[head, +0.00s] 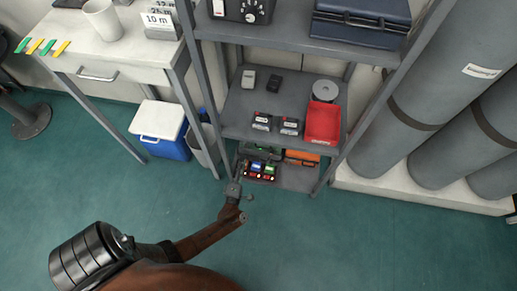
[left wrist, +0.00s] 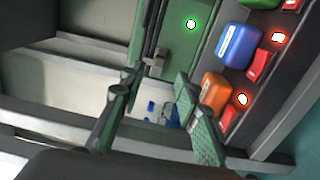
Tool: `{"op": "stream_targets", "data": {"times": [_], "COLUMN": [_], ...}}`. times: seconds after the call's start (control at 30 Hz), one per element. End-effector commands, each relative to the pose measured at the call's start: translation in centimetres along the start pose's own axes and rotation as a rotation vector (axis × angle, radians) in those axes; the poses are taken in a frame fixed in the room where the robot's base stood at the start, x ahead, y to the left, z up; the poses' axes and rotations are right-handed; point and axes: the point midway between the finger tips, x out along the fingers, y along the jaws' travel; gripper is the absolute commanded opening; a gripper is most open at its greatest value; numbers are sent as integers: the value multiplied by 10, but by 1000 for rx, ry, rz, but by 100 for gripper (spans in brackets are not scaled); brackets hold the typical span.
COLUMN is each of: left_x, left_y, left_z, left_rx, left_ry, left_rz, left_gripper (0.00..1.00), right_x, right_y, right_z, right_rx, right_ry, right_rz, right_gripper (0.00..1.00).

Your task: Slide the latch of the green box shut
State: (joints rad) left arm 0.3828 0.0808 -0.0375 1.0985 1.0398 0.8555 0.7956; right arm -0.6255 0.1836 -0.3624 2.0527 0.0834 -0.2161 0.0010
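The green box (head: 262,153) sits on the lowest shelf in the head view, with a panel of coloured blocks at its front. A small grey metal piece, which looks like the latch (left wrist: 155,62), sits on a dark strip along the green face. My left gripper (head: 236,190) is in front of the lowest shelf. In the left wrist view it (left wrist: 155,84) is open, its fingers spread either side below the latch, holding nothing. Contact with the latch cannot be told. My right gripper is not seen.
Blue (left wrist: 239,45) and orange (left wrist: 214,90) blocks, red switches and lit lamps stand beside the green face. An orange case (head: 302,157) is right of the box. Shelf posts flank the opening. A blue cooler (head: 160,130) stands left. The floor in front is clear.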

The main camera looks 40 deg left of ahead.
Motion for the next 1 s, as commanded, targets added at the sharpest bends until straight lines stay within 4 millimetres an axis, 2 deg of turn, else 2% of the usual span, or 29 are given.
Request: {"op": "stream_targets", "data": {"times": [0.2,0.4,0.77,1.0], "left_x": [36,58,64,64], "left_y": [-3,-2,0,0], "left_z": [-1,0,3,3], "left_rx": [4,5,4,5], "left_ry": [-2,-3,-6,-6], "left_rz": [-1,-2,-1,-1], "left_gripper": [30,30,30,14], "right_x": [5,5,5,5], "right_y": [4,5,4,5], "right_z": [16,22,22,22], "right_rx": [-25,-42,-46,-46], "right_ry": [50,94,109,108], "right_rz": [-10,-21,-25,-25], "right_gripper": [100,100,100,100]}}
